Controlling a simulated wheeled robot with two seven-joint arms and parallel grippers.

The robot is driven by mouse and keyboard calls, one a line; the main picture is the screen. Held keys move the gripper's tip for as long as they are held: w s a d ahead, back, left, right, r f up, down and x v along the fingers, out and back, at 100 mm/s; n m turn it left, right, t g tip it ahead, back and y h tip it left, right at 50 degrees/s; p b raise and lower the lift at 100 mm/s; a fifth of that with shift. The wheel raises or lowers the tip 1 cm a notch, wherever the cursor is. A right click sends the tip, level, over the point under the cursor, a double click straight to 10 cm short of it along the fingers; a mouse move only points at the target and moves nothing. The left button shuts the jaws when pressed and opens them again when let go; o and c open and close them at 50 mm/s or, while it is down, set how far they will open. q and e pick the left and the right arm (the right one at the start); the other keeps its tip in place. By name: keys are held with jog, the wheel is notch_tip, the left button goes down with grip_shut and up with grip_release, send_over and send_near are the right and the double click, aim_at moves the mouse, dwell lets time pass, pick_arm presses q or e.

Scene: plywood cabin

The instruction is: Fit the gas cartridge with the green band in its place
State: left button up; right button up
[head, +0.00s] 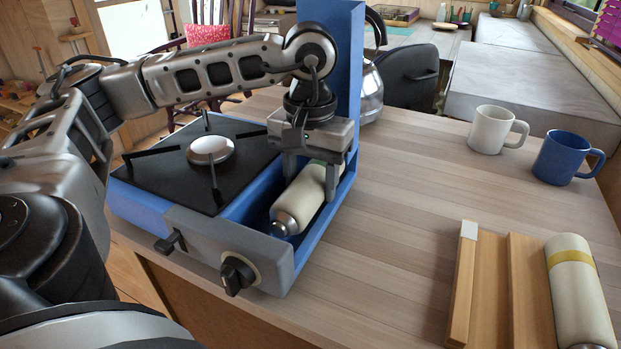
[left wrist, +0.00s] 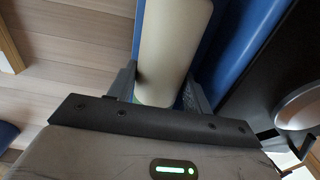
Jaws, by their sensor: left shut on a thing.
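A cream gas cartridge (head: 299,205) lies in the side bay of the blue camping stove (head: 245,207), its metal nozzle end toward the front panel. A bit of green shows on it under my gripper, and at its lower end in the left wrist view (left wrist: 172,45). My left gripper (head: 309,172) is shut around the cartridge from above, one finger on each side. The fingers hide part of the cartridge, and I cannot tell whether it is fully seated. My right gripper is not in view.
A wooden rack (head: 510,290) at the front right holds a cream cartridge with a yellow band (head: 575,290). A white mug (head: 491,130), a blue mug (head: 562,158) and a kettle (head: 371,92) stand farther back. The stove's blue lid (head: 345,60) stands upright. The middle tabletop is clear.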

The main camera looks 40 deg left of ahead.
pick_arm(q)
jog(key=shift+f+b, duration=0.85)
jog(key=shift+b, duration=0.4)
dwell(1.2)
dwell(0.4)
jog(key=o, duration=0.8)
jog(key=o, duration=0.9)
jog(key=shift+o, duration=0.6)
